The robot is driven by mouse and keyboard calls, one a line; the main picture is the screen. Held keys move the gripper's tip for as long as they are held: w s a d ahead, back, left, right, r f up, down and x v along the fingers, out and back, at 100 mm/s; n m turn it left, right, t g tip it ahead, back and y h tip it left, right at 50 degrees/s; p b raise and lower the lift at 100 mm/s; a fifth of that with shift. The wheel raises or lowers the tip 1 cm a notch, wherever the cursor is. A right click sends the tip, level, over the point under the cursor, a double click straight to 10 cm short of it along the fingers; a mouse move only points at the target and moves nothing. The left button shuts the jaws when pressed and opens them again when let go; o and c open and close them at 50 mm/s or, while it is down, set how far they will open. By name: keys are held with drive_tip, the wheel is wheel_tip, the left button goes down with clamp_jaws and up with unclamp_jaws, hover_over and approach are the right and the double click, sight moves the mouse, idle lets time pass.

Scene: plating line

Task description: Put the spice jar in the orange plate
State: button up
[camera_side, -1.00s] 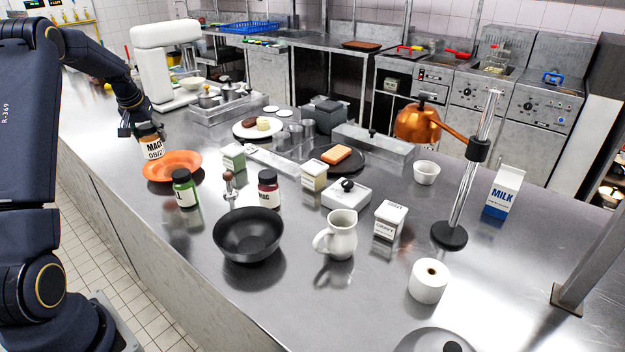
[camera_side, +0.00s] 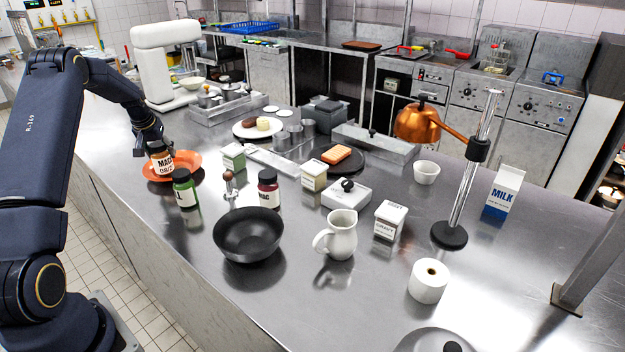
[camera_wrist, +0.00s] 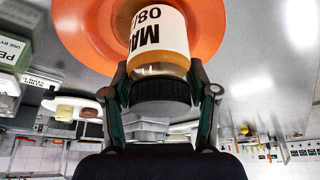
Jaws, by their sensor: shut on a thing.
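The spice jar (camera_side: 162,163), with an orange-brown body, a white label and a black lid, is upright at the left of the counter. My gripper (camera_side: 155,144) is shut on it from above, around the lid. In the wrist view the jar (camera_wrist: 160,45) sits between the two fingers of my gripper (camera_wrist: 160,90). The orange plate (camera_side: 190,161) is under and around the jar; its rim also shows in the wrist view (camera_wrist: 85,30). I cannot tell whether the jar's base touches the plate.
A white mixer (camera_side: 166,62) stands behind.

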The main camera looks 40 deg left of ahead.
drive_tip(key=shift+f, duration=0.4)
drive_tip(key=o, duration=1.4)
drive_tip(key=shift+c, duration=0.2)
drive_tip(key=shift+r, duration=0.1)
